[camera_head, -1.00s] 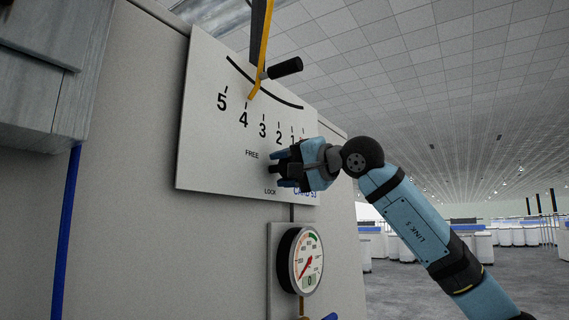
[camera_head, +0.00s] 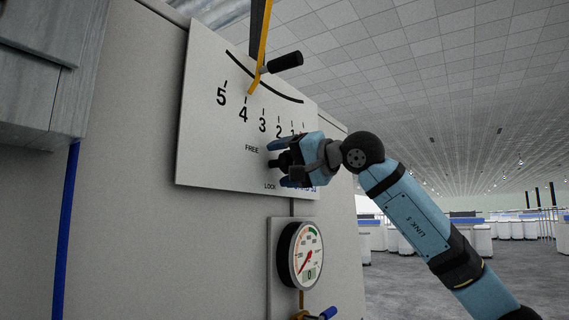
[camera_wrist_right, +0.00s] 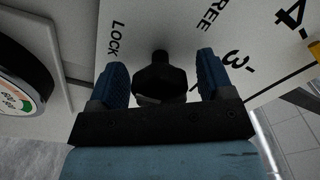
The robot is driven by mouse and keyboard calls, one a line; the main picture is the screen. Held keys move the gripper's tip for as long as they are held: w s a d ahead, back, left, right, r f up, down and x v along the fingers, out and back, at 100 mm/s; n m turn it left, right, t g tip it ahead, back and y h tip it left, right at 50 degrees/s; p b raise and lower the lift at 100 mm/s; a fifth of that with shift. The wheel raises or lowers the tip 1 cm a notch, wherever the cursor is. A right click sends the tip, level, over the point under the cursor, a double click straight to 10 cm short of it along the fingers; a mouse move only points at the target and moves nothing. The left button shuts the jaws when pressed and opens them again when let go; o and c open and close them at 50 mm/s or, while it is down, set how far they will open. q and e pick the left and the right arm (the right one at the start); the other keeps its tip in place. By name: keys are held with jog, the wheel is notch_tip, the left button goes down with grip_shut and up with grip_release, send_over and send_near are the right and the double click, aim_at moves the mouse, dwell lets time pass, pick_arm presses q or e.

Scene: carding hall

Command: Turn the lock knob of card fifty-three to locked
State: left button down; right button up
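The lock knob (camera_wrist_right: 160,80) is black and sits on the white scale plate (camera_head: 215,150) of the card. In the right wrist view its narrow end points up, between the printed words LOCK and FREE. My right gripper (camera_head: 279,164) is at the plate, just right of these words in the head view. In the wrist view its two blue fingers (camera_wrist_right: 162,72) stand on either side of the knob, with a gap on each side. The gripper is open. In the head view the hand partly covers the knob and the card number. My left gripper is not in view.
A yellow pointer with a black-handled lever (camera_head: 284,62) stands above the hand, near the 4. Free room lies right of the machine.

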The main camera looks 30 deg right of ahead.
jog(key=shift+s, duration=0.1)
jog(key=shift+s+d, duration=0.2)
jog(key=shift+s, duration=0.05)
jog(key=b+v, duration=0.3)
jog(key=v, duration=1)
jog(key=shift+b, duration=0.3)
jog(key=shift+f, duration=0.1)
